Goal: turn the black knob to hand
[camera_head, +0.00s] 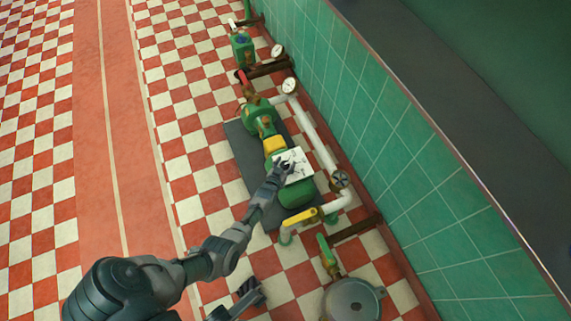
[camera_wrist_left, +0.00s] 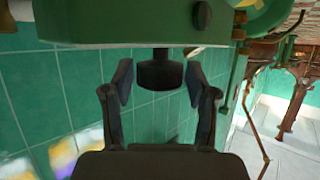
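The black knob (camera_wrist_left: 160,72) hangs below the underside of a green housing (camera_wrist_left: 120,22) in the left wrist view. My left gripper (camera_wrist_left: 159,84) is open, with one finger on each side of the knob. Small gaps seem to show between knob and fingers. In the head view my left gripper (camera_head: 281,172) is at the white panel on the green pump unit (camera_head: 296,193), and the knob cannot be made out there. A second dark round knob (camera_wrist_left: 202,15) sits on the housing's face. My right gripper (camera_head: 240,301) is low in the head view, away from the pump; its opening is unclear.
White pipes (camera_head: 318,138) with gauges (camera_head: 289,86) and a yellow-handled valve (camera_head: 300,216) run beside the pump, close to the green tiled wall (camera_head: 405,165). A round grey vessel (camera_head: 352,300) stands at the bottom. The checkered floor on the left is clear.

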